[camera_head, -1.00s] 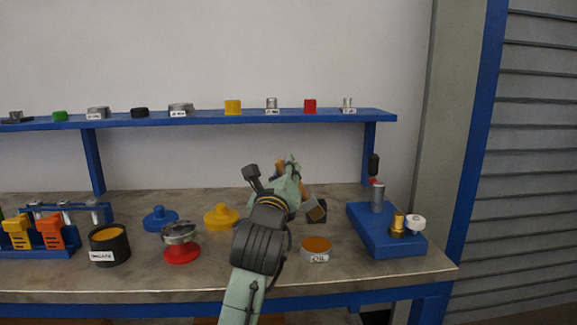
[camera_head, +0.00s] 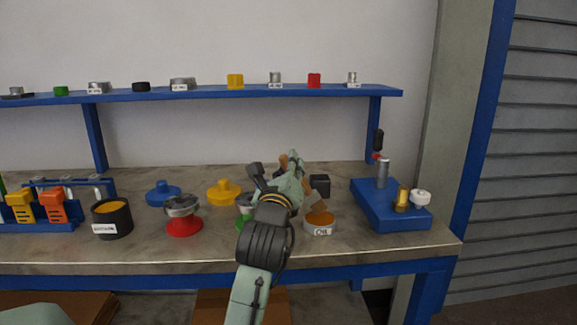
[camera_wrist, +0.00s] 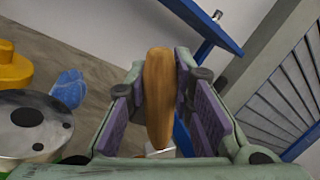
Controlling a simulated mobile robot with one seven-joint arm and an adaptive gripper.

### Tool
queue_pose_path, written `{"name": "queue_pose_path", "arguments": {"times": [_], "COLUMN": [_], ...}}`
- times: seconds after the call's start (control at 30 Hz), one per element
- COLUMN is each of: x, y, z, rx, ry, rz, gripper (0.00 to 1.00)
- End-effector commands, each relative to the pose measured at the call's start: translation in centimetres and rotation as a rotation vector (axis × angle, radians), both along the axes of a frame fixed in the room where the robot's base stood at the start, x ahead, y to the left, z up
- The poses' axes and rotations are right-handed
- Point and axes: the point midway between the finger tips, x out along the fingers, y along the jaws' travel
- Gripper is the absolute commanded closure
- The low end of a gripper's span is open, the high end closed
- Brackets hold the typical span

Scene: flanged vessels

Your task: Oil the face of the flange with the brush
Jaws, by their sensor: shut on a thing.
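My gripper (camera_wrist: 160,95) is shut on the brush's wooden handle (camera_wrist: 158,90). In the head view my gripper (camera_head: 291,182) is above the bench, and the brush's brown lower part (camera_head: 313,198) shows just above the oil tin (camera_head: 319,230). I cannot tell whether the bristles touch the oil. A metal flange face with dark holes (camera_wrist: 30,122) is at the left of the wrist view. In the head view a green-based vessel (camera_head: 242,224) is partly hidden behind my arm. A red-based vessel with a metal flange (camera_head: 182,207) stands further left.
A blue stand (camera_head: 390,212) with metal posts is at right. Yellow (camera_head: 224,192) and blue (camera_head: 163,193) flanged pieces stand behind the vessels. A black tin (camera_head: 112,220) stands left. A blue shelf (camera_head: 210,94) crosses above.

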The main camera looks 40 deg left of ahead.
Motion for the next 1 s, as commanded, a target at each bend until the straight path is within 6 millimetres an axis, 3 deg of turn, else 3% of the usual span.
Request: {"name": "queue_pose_path", "arguments": {"times": [1.0], "x": [0.0], "y": [0.0], "z": [-0.75], "rx": [0.0], "ry": [0.0], "rz": [0.0], "gripper": [1.0]}}
